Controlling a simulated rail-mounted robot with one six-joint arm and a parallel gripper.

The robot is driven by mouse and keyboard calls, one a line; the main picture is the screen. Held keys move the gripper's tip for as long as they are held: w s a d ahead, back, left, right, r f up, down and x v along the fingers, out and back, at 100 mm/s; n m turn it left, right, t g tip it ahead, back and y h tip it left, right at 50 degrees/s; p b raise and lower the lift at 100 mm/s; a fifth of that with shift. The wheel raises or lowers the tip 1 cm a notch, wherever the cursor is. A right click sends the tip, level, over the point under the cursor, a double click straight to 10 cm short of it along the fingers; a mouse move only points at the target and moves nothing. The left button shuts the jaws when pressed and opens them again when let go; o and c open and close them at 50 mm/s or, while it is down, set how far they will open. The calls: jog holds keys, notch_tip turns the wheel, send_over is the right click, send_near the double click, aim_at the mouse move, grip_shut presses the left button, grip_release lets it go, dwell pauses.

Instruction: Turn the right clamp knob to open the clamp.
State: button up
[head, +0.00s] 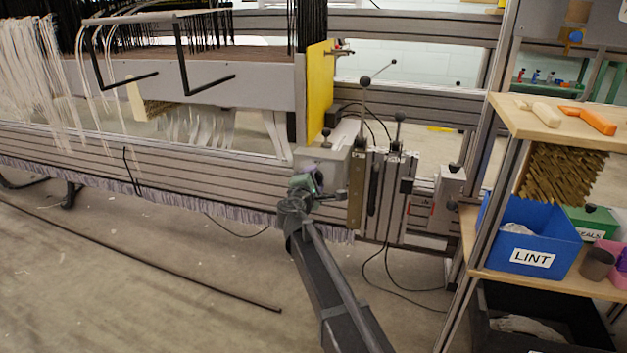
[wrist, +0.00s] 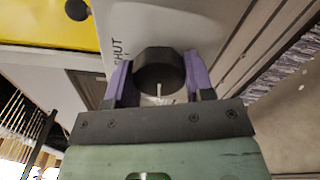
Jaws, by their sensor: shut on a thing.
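The right clamp knob (wrist: 160,66) is black and faceted, with a white mark on its face. In the wrist view it sits between the two purple fingers of my gripper (wrist: 157,80), which is shut on it from both sides. The white mark points down the picture, toward my gripper's body. The word SHUT is printed on the pale clamp housing (wrist: 118,22) at the knob's upper left. In the head view my gripper (head: 318,182) is at the front of the grey clamp housing (head: 334,160), at the loom beam's right end. The knob is hidden there.
A yellow end panel (head: 319,92) stands just above the clamp. Upright levers with black ball tops (head: 365,81) rise close to its right. A shelf rack (head: 510,125) with a blue LINT bin (head: 530,257) stands at the right. A dark rod lies on the floor at left.

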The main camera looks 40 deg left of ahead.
jog(key=shift+n, duration=1)
jog(key=o, duration=0.9)
jog(key=v, duration=1.1)
